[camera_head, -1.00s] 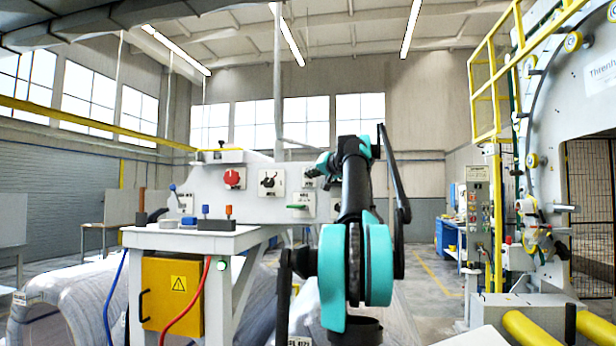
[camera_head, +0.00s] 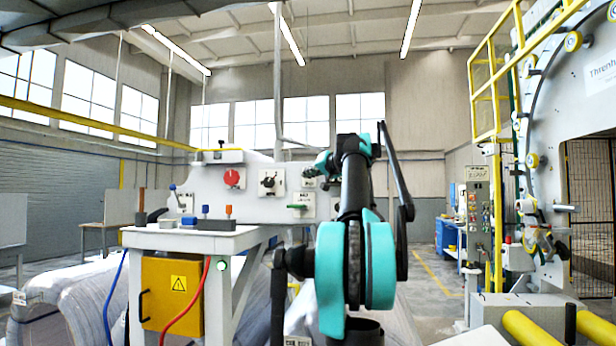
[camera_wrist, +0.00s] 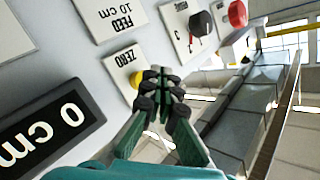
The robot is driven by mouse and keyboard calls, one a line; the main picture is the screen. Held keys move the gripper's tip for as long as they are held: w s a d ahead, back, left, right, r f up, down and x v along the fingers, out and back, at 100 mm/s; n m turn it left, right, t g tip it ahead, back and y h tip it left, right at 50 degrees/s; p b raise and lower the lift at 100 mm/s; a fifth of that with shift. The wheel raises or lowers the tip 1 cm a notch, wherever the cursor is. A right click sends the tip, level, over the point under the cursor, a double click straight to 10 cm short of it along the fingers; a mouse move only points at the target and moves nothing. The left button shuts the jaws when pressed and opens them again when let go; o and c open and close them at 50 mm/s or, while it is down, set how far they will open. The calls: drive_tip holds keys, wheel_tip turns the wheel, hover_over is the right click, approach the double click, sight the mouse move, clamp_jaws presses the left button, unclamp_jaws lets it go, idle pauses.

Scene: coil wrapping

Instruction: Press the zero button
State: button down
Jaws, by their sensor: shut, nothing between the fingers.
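The ZERO plate (camera_wrist: 125,66) is on the grey control panel in the wrist view, its lettering seen upside down. Its yellow button (camera_wrist: 137,79) shows only in part, at the plate's edge by my fingers. My gripper (camera_wrist: 161,74) is shut and empty, with its dark fingertips right beside the button in the picture. I cannot tell whether they touch it. A black display (camera_wrist: 70,118) next to the plate reads "0 cm". In the head view my gripper (camera_head: 322,163) is small, in front of the right part of the panel (camera_head: 210,206), and the button cannot be made out.
A white bench (camera_head: 190,238) with small coloured-handled items stands left of my arm. A large ring machine (camera_head: 545,100) stands at the right.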

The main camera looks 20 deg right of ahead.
drive_tip(key=s+a, duration=0.1)
drive_tip(key=s, duration=0.1)
drive_tip(key=s+a, duration=0.1)
drive_tip(key=s, duration=0.1)
drive_tip(key=shift+a, duration=0.4)
idle(0.6)
